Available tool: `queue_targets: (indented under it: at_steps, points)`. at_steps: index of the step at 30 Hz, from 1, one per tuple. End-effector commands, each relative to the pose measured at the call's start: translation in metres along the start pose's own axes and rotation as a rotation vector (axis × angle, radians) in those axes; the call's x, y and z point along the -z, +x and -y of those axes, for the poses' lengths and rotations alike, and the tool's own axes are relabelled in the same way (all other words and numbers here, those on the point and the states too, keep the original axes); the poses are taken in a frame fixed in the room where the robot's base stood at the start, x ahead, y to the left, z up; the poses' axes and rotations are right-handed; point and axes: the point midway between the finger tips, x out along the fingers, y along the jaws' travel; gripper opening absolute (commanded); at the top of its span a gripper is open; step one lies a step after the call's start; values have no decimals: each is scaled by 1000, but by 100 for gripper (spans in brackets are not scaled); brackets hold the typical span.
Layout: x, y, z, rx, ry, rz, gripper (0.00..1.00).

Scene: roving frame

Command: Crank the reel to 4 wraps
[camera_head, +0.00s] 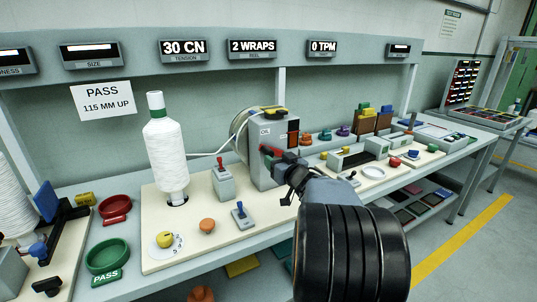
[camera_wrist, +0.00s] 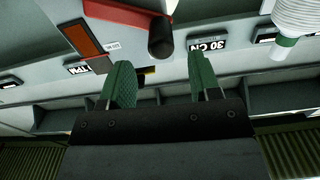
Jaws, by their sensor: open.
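The reel's grey housing (camera_head: 258,150) stands mid-bench, with the pale rim of the reel (camera_head: 238,128) partly hidden behind it. A red crank arm (camera_head: 268,151) is on the housing's front. In the wrist view the red crank arm (camera_wrist: 125,14) ends in a black knob (camera_wrist: 161,36), just beyond my fingertips. My gripper (camera_wrist: 160,72) is open, its green-padded fingers apart with nothing between them. In the head view my gripper is close in front of the crank, partly hidden by my arm. The wraps display (camera_head: 252,49) reads 2 WRAPS.
A white yarn cone (camera_head: 167,152) stands left of the reel, with a small grey switch box (camera_head: 224,182) between. A toggle lever (camera_head: 241,214), an orange knob (camera_head: 207,225) and a yellow dial (camera_head: 165,239) are in front. Coloured knobs and boxes crowd the bench to the right.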

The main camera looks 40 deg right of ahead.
Motion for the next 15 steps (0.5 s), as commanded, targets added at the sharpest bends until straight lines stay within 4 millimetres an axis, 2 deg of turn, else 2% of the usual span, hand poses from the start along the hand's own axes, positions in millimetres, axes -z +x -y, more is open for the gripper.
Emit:
queue_targets:
  at_steps: [1,6,15]
  points:
    - [-1,10,1,4,1,1,57]
    - [-1,36,1,2,1,1,57]
    - [0,60,0,0,-1,0,57]
